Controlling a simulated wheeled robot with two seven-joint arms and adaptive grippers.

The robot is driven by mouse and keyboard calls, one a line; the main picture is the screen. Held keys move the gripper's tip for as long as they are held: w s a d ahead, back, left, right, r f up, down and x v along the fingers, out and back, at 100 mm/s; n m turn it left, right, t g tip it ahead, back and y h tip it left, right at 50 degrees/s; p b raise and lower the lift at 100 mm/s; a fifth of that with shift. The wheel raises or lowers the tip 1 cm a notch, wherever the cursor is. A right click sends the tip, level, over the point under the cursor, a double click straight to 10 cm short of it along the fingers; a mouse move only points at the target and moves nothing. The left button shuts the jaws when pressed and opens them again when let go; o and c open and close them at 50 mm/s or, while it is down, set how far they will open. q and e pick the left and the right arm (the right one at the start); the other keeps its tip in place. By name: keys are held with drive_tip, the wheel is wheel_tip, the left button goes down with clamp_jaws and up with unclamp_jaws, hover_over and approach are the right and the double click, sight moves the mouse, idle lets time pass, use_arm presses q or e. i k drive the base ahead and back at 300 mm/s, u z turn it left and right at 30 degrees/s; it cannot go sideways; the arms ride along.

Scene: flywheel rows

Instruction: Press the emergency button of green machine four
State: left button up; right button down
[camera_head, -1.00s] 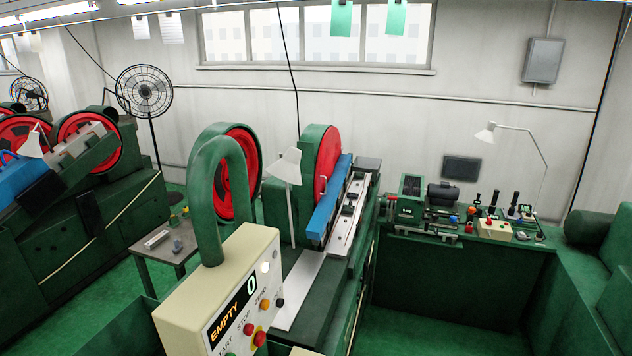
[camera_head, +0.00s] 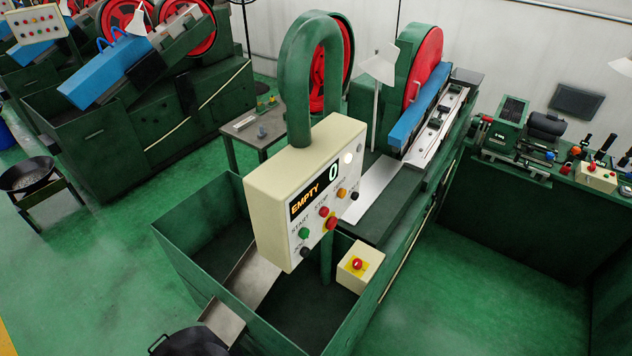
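A green machine (camera_head: 400,205) with red flywheels stands in the middle; no number four is readable on it. Its cream control panel (camera_head: 275,180) hangs from a thick curved green pipe and shows "EMPTY" and "0". A separate cream box (camera_head: 348,277) on the machine's bin edge, right of and below the panel, has a red mushroom button on a yellow plate (camera_head: 358,264). Neither gripper is in view.
An open green bin (camera_head: 190,262) with a metal chute is in front of the machine. A dark round pan (camera_head: 190,343) is cut off at the bottom edge. Another green machine (camera_head: 150,125) stands at the left. A workbench (camera_head: 540,172) is at the right. Green floor (camera_head: 470,285) is clear at the right.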

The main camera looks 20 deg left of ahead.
sight(330, 223)
drive_tip(key=u, duration=1.75)
drive_tip(key=k, duration=0.45)
drive_tip(key=z, duration=0.9)
